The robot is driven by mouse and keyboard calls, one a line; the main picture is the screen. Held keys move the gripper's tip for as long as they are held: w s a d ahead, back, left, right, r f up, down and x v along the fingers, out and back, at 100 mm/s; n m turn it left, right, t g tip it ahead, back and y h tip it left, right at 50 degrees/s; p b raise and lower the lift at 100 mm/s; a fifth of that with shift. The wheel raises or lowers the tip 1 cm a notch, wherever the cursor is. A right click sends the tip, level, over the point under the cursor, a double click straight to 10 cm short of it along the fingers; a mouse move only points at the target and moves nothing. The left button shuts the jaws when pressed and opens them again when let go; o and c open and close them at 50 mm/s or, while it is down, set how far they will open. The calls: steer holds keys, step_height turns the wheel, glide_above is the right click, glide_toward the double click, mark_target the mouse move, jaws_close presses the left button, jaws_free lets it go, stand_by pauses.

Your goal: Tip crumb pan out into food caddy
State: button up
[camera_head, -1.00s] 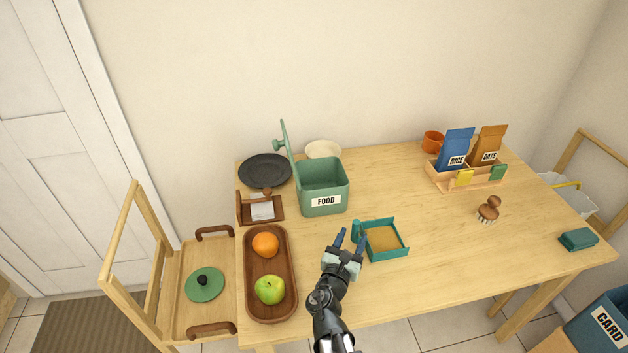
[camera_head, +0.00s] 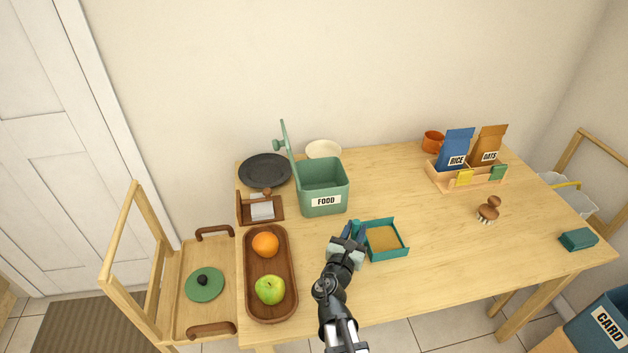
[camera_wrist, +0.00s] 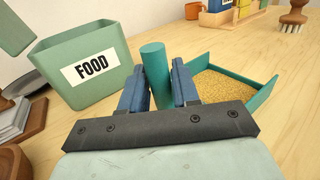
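The crumb pan (camera_head: 402,254) is a shallow teal tray with crumbs in it, flat on the table right of the food caddy. Its upright teal handle (camera_wrist: 155,62) stands at its left side. My gripper (camera_head: 356,231) is shut on this handle, with one blue finger on each side of it in the wrist view (camera_wrist: 160,85). The food caddy (camera_head: 325,185) is a green open-topped bin labelled FOOD, behind and left of my gripper. Its lid (camera_head: 289,145) stands up at the left side. The caddy's bottom is hard to make out.
A wooden tray (camera_head: 248,300) with an orange (camera_head: 265,244) and a green apple (camera_head: 270,289) lies left of my arm. A black plate (camera_head: 265,170) and a cream bowl (camera_head: 323,149) are at the back. A brush (camera_head: 489,209) stands right. The table between pan and brush is clear.

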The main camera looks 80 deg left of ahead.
mark_target(357, 222)
jaws_close()
steer(key=shift+r, duration=2.5)
steer(key=shift+c, duration=0.4)
jaws_free()
jaws_close()
